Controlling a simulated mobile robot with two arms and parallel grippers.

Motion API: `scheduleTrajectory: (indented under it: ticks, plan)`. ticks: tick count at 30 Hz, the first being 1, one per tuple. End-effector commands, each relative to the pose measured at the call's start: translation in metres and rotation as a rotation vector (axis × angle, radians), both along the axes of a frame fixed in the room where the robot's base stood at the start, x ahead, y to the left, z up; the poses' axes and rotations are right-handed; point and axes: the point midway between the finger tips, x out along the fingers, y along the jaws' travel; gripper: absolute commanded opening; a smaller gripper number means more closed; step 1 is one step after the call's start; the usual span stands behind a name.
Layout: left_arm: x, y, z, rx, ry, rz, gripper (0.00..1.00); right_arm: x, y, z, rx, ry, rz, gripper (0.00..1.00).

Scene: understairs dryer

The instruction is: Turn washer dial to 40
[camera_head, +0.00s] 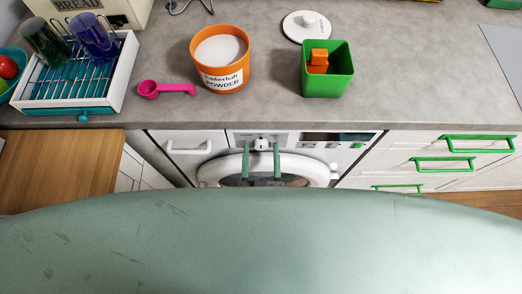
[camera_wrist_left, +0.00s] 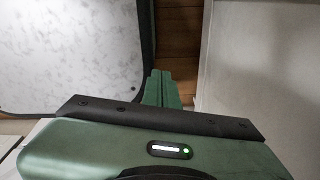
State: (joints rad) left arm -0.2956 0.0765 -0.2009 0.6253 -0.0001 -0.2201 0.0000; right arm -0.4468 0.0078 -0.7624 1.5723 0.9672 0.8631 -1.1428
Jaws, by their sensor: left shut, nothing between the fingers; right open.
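The white washer (camera_head: 213,143) stands under the counter, with its round door (camera_head: 310,167) below the control panel. A small pale dial (camera_head: 262,142) sits on the panel. My right gripper (camera_head: 262,148) is open, with its two green fingers apart, one on each side of the dial in the picture. I cannot tell whether they touch it. The dial's markings are too small to read. My left gripper (camera_wrist_left: 161,76) shows in the left wrist view with its fingers together and empty; it is not seen in the head view.
The grey counter (camera_head: 160,62) above holds an orange powder tub (camera_head: 222,78), a pink scoop (camera_head: 167,90), a green box (camera_head: 327,82) and a dish rack (camera_head: 120,85). Drawers with green handles (camera_head: 445,165) are at the right. A wooden top (camera_head: 60,160) is at the left.

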Motion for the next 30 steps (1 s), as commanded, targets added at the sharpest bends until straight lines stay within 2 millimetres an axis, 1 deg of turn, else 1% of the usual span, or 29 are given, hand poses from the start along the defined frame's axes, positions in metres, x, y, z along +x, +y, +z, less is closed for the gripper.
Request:
scheduleTrajectory:
  ticks: [1,2,3,5,6,7,8,14,20,26,30]
  plan:
    - [-0.0003,0.0010,0.0000,0.001,0.001,-0.001,0.00,0.0000,0.0001,0.0000,0.000,0.000,0.000,0.57]
    - [-0.0004,0.0014,-0.0001,0.001,0.001,-0.001,0.00,-0.0001,0.0001,0.0000,0.000,0.000,0.000,0.52]
    - [-0.0005,0.0019,-0.0001,0.002,0.001,-0.001,0.00,-0.0001,0.0001,0.0000,0.000,0.000,0.000,0.41]
    - [-0.0010,0.0026,-0.0001,0.003,0.001,-0.001,0.00,-0.0002,0.0001,0.0000,0.000,0.000,0.000,0.24]
    - [-0.0014,0.0029,-0.0002,0.004,0.002,-0.001,0.00,-0.0002,0.0001,0.0000,0.000,0.000,0.000,0.13]
    - [-0.0019,0.0031,-0.0002,0.004,0.003,-0.001,0.00,-0.0002,0.0001,0.0000,0.000,0.000,0.000,0.05]
    - [-0.0023,0.0033,-0.0003,0.004,0.003,-0.001,0.00,-0.0002,0.0001,0.0000,0.000,0.000,0.000,0.00]
    - [-0.0058,0.0037,-0.0003,0.005,0.008,-0.001,0.00,-0.0004,0.0000,0.0000,0.011,0.000,0.000,0.00]
    - [-0.0068,0.0039,0.0007,0.005,0.010,-0.001,0.00,-0.0008,0.0002,0.0000,0.074,0.001,0.000,0.00]
    - [-0.0070,0.0041,0.0024,0.005,0.010,-0.001,0.00,-0.0008,0.0006,-0.0001,0.210,0.002,0.000,0.00]
    - [-0.0070,0.0041,0.0031,0.005,0.011,0.000,0.00,-0.0010,0.0005,-0.0004,0.338,0.002,0.000,0.00]
